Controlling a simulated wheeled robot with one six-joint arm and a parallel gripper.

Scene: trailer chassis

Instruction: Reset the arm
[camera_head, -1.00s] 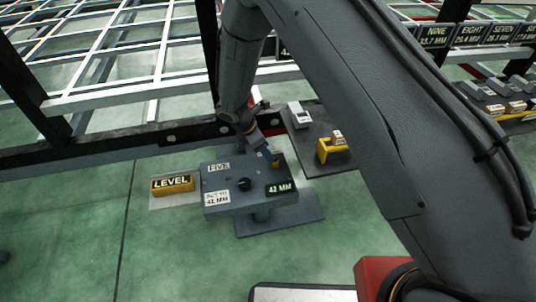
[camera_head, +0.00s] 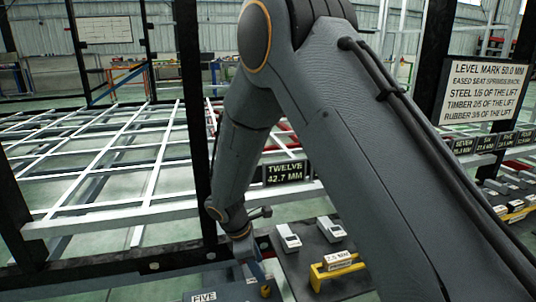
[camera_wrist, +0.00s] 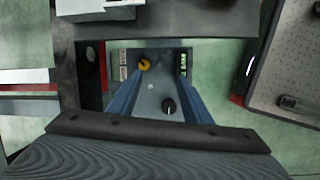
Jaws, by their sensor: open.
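My gripper (camera_head: 258,272) points downward at the lower middle of the head view, above the grey FIVE station (camera_head: 222,296), which the bottom edge cuts off. In the wrist view my gripper (camera_wrist: 157,80) shows two blue fingers spread apart. Nothing is held between them. The grey top of the FIVE station (camera_wrist: 152,92) shows below and between the fingers, with a yellow knob (camera_wrist: 144,64), a black knob (camera_wrist: 168,106) and a dark label with green text (camera_wrist: 183,64). I cannot tell how far above the station the fingertips are.
A dark plate (camera_head: 300,268) right of my gripper carries grey blocks (camera_head: 288,237) and a yellow bracket (camera_head: 336,270). A dark chassis rail (camera_head: 150,262) and post (camera_head: 190,120) stand close to my arm. A TWELVE sign (camera_head: 284,172) is behind it.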

